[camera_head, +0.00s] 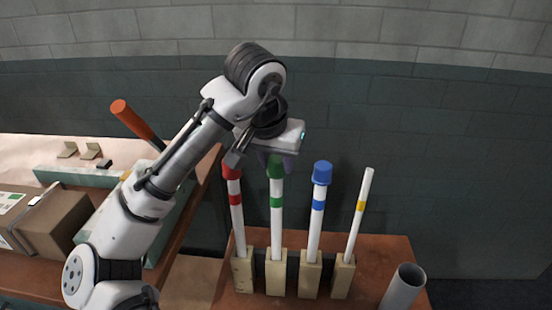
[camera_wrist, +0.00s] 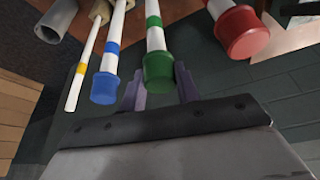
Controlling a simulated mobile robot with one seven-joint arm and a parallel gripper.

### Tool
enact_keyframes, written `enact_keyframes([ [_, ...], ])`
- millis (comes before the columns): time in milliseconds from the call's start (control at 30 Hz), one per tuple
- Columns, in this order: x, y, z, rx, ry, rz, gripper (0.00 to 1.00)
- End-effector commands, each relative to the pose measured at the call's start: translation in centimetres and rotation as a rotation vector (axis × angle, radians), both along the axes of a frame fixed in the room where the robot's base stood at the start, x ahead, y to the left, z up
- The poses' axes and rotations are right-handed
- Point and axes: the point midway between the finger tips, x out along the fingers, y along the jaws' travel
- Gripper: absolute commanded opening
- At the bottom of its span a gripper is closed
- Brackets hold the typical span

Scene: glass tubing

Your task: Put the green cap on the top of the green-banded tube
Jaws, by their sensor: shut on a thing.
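The green cap (camera_head: 275,170) is at the top end of the upright white green-banded tube (camera_head: 276,222). My gripper (camera_head: 276,160) is above it, fingers pointing down on either side of the cap, shut on it. In the wrist view, the green cap (camera_wrist: 158,72) lies between the two purple fingers, in line with the tube (camera_wrist: 155,38). The cap looks seated on the tube, but its inner fit is hidden. The tube's lower end stands in a pale holder block (camera_head: 276,280).
A red-capped tube (camera_head: 237,220) stands close on the left, a blue-capped tube (camera_head: 316,230) on the right. Beyond is a bare-topped yellow-banded tube (camera_head: 356,225). A grey open cylinder (camera_head: 402,290) stands at the right. A bench with a cardboard box (camera_head: 58,222) is at left.

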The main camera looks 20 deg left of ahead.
Motion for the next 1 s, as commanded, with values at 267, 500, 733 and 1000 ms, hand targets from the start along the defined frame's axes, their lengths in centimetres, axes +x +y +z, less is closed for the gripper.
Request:
enact_keyframes([
  [267, 0.0, 0.0, 0.0, 0.0, 0.0, 0.0, 0.42],
  [500, 0.0, 0.0, 0.0, 0.0, 0.0, 0.0, 0.57],
  [733, 0.0, 0.0, 0.0, 0.0, 0.0, 0.0, 0.78],
  [1000, 0.0, 0.0, 0.01, 0.0, 0.0, 0.0, 0.83],
])
